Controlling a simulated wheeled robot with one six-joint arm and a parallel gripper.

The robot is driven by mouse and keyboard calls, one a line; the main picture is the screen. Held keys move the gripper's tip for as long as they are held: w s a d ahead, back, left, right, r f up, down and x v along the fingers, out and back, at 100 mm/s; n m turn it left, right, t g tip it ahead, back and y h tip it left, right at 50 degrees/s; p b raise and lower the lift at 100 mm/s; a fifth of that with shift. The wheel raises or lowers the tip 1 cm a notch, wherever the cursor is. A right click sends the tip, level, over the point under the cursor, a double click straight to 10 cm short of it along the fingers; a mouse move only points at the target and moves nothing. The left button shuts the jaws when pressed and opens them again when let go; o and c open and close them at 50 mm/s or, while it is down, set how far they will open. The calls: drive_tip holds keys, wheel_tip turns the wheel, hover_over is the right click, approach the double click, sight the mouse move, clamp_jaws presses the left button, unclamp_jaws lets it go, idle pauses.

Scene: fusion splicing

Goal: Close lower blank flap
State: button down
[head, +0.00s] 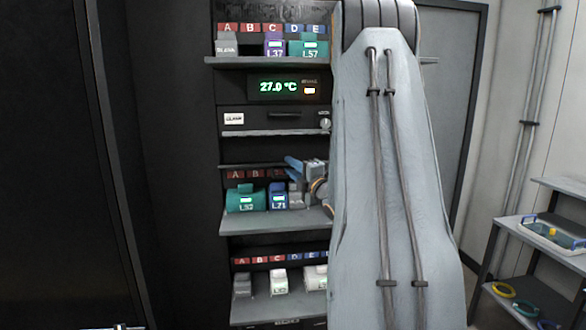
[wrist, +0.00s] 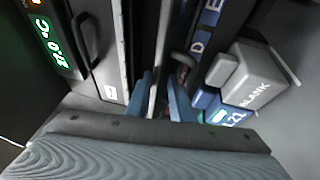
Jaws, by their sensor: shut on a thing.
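The lower flap (head: 250,166) shows in the head view as a thin dark edge sticking out above the middle shelf. In the wrist view its thin grey edge (wrist: 163,50) runs between the fingers, with a dark handle (wrist: 184,60) beside it. In the wrist view my gripper (wrist: 163,98) is shut on the flap's edge. The right part of the flap is hidden behind my arm in the head view.
Below the flap, a teal module (head: 246,199) and a blue module (head: 278,197) stand on the middle shelf (head: 275,222). A grey BLANK module (wrist: 252,85) is close to my fingers in the wrist view. A temperature display (head: 283,88) is above. A side rack (head: 535,235) stands at right.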

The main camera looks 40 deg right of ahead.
drive_tip(key=shift+w+a+r, duration=0.2)
drive_tip(key=shift+w, duration=0.1)
drive_tip(key=c, duration=1.8)
unclamp_jaws()
drive_tip(key=shift+w+a+f, duration=0.1)
drive_tip(key=shift+w, duration=0.1)
drive_tip(key=shift+w+a+f, duration=0.1)
drive_tip(key=shift+w, duration=0.1)
drive_tip(key=shift+s+d, duration=0.25)
drive_tip(key=shift+d, duration=0.05)
drive_tip(key=shift+s+d, duration=0.1)
drive_tip(key=shift+d, duration=0.2)
drive_tip(key=shift+s+a+f+b, duration=0.15)
drive_tip(key=shift+s+f+b, duration=0.5)
drive_tip(key=shift+s+f, duration=0.4)
drive_tip(key=shift+s+a+f+b, duration=0.1)
drive_tip(key=shift+s+f+b, duration=0.7)
drive_tip(key=shift+s, duration=0.45)
drive_tip(key=shift+s+a+f+b, duration=0.15)
drive_tip(key=shift+s+f+b, duration=0.4)
drive_tip(key=shift+s+f, duration=0.55)
drive_tip(key=shift+r, duration=0.1)
drive_tip(key=shift+b, duration=0.3)
